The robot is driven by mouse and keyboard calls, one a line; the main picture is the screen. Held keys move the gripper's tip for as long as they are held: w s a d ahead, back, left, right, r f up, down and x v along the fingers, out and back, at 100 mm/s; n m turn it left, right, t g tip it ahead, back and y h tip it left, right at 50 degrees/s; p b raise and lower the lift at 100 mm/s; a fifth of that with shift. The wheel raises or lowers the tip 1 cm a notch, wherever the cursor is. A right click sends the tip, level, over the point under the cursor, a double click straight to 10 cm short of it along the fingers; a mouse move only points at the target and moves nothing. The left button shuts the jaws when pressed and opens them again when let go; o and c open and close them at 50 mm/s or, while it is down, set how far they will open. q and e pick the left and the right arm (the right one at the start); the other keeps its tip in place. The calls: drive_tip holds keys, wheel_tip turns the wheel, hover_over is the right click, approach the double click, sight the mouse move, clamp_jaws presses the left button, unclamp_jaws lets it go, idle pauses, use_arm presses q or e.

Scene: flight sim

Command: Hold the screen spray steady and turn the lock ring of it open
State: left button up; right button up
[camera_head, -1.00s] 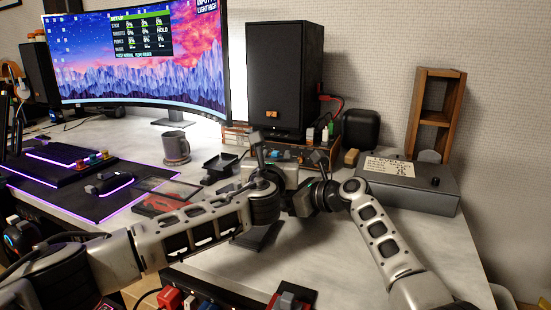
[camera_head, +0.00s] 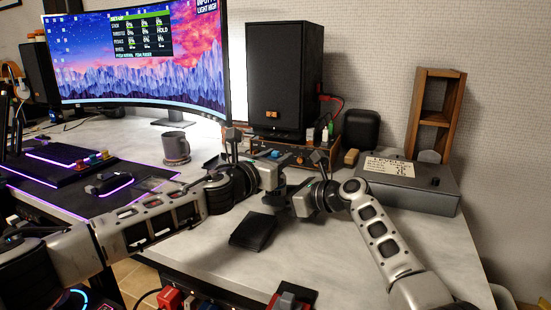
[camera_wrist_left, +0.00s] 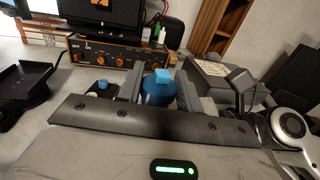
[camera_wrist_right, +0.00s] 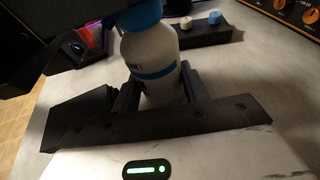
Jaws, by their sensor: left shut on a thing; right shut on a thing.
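The screen spray bottle (camera_wrist_right: 155,68) is white with a blue band in the right wrist view, standing between the fingers of my right gripper (camera_wrist_right: 160,90). My right gripper is shut on the bottle's body. In the left wrist view its blue top (camera_wrist_left: 158,92), with a lighter blue nozzle (camera_wrist_left: 162,76), is between the fingers of my left gripper (camera_wrist_left: 158,88). My left gripper is shut on this blue upper part, above the right gripper. The ring's exact edge is hidden by the fingers. In the head view both grippers meet mid-desk, and the bottle is mostly hidden.
A black slab-like stand (camera_head: 253,231) lies in front of the grippers. A dark holder with a blue and a pale cap (camera_wrist_right: 205,34) is close to the bottle.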

use_arm(q)
drive_tip(key=shift+m+g+h, duration=0.4)
drive_tip(key=shift+h, duration=0.2)
drive_tip(key=o, duration=1)
drive_tip(key=shift+s, duration=0.1)
drive_tip(key=v, duration=1.2)
use_arm(e)
drive_tip(key=o, duration=0.8)
drive_tip(key=shift+o, duration=0.2)
